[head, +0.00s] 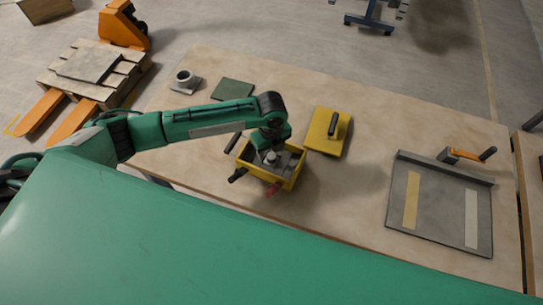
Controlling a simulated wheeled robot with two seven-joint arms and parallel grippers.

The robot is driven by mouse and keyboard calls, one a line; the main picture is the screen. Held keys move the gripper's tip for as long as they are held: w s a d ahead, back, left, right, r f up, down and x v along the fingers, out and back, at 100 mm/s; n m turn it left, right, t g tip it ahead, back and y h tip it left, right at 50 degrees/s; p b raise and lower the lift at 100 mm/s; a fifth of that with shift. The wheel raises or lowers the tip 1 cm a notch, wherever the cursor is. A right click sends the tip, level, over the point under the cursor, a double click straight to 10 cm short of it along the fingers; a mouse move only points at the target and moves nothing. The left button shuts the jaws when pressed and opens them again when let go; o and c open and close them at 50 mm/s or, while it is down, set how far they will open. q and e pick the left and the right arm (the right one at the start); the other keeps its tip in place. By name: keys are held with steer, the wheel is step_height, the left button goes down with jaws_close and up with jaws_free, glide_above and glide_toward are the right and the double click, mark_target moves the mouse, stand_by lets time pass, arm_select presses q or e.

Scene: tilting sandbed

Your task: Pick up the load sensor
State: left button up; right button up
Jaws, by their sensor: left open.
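A yellow open box (283,184) stands on the wooden table, with a grey inside. A small pale, roundish piece (270,156) shows in it under my left gripper; it may be the load sensor, but it is too small to tell. My left gripper (269,151) is open and points down over the box. Its wrist hides part of the box, and I cannot tell whether the fingers touch the piece. My right gripper is not in view.
A yellow lid-like plate with a black handle (322,141) lies right of the box. A grey ring (184,76) on a plate and a dark green pad (232,90) lie at the back left. A grey tilting tray (438,204) with an orange-handled crank (465,155) stands at the right.

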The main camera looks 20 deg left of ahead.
arm_select(q)
steer(key=shift+f, duration=1.1)
steer(key=c, duration=1)
steer(key=shift+c, duration=0.7)
steer(key=shift+r, duration=0.1)
